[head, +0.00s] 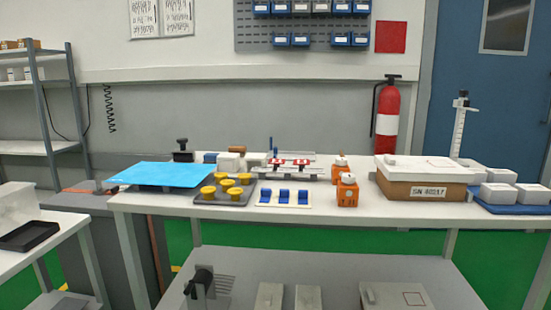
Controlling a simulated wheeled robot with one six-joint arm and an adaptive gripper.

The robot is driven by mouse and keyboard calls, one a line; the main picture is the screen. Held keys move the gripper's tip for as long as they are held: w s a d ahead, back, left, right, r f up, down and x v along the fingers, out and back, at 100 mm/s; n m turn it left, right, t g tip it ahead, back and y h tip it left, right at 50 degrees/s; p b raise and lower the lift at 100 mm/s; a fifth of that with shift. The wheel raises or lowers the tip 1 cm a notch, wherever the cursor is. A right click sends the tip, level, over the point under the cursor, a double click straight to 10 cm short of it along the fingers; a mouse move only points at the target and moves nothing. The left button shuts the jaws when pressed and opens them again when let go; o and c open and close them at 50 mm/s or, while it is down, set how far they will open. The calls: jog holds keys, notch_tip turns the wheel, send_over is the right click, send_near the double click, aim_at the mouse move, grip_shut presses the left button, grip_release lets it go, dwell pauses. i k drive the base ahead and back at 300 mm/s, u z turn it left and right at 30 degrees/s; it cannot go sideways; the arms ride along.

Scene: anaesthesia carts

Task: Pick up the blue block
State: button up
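Three small blue blocks (284,196) stand in a row on a white plate (261,202) near the front edge of the white table, close to its middle. Another small blue object (210,157) sits farther back, behind the light-blue sheet; it is too small to tell whether it is a block. My gripper is not in the head view, so its state and its distance from the blocks do not show.
A dark tray with several yellow knobs (233,180) is left of the plate, beside a light-blue sheet (172,174). Orange bottles (347,191) are right of it. A cardboard box (425,186) and white containers (500,194) fill the right side. The left front table strip (160,205) is clear.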

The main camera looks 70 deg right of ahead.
aim_at(209, 157)
jog(key=z, duration=2)
